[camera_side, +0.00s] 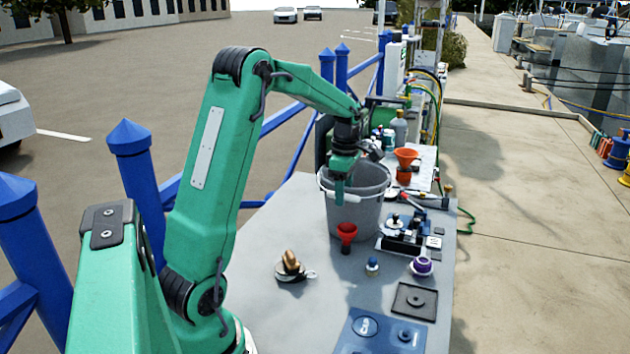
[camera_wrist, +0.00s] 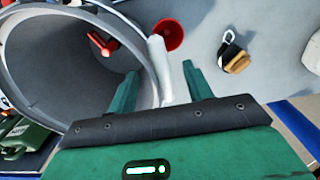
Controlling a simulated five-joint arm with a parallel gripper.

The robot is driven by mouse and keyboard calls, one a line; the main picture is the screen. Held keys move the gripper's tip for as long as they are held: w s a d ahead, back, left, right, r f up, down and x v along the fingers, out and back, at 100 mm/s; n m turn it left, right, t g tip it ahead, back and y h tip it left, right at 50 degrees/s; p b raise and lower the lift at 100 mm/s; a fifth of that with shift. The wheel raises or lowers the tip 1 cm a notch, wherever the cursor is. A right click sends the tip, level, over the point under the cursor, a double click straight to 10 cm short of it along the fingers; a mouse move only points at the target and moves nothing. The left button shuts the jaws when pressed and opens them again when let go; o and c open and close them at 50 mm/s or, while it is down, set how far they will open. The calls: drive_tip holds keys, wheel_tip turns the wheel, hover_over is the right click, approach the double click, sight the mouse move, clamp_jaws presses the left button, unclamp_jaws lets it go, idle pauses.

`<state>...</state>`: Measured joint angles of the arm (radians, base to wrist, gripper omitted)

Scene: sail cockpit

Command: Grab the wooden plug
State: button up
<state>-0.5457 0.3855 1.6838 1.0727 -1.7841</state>
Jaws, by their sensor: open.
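A tan, wooden-looking piece (camera_side: 291,261), which I take for the wooden plug, sits on the grey table in the side view, with a dark part and a pale ring or loop at its base. In the wrist view the tan piece (camera_wrist: 238,63) lies right of my fingers, beside a black strap-like part and a pale ring. My gripper (camera_side: 341,188) points down at the near rim of the grey bucket (camera_side: 352,212). In the wrist view my open fingers (camera_wrist: 160,80) straddle the bucket's pale rim or handle, apart from the tan piece.
A red funnel (camera_side: 346,234) stands before the bucket. A small blue-and-white item (camera_side: 372,266), a purple item (camera_side: 421,266), a black plate (camera_side: 414,301) and a blue panel (camera_side: 375,334) lie farther right. Bare table (camera_side: 300,215) lies left of the bucket. Blue posts line the left edge.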

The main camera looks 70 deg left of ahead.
idle(0.4)
clamp_jaws()
drive_tip(key=shift+r, duration=0.1)
wheel_tip(320, 180, up, 10)
idle(0.8)
idle(0.5)
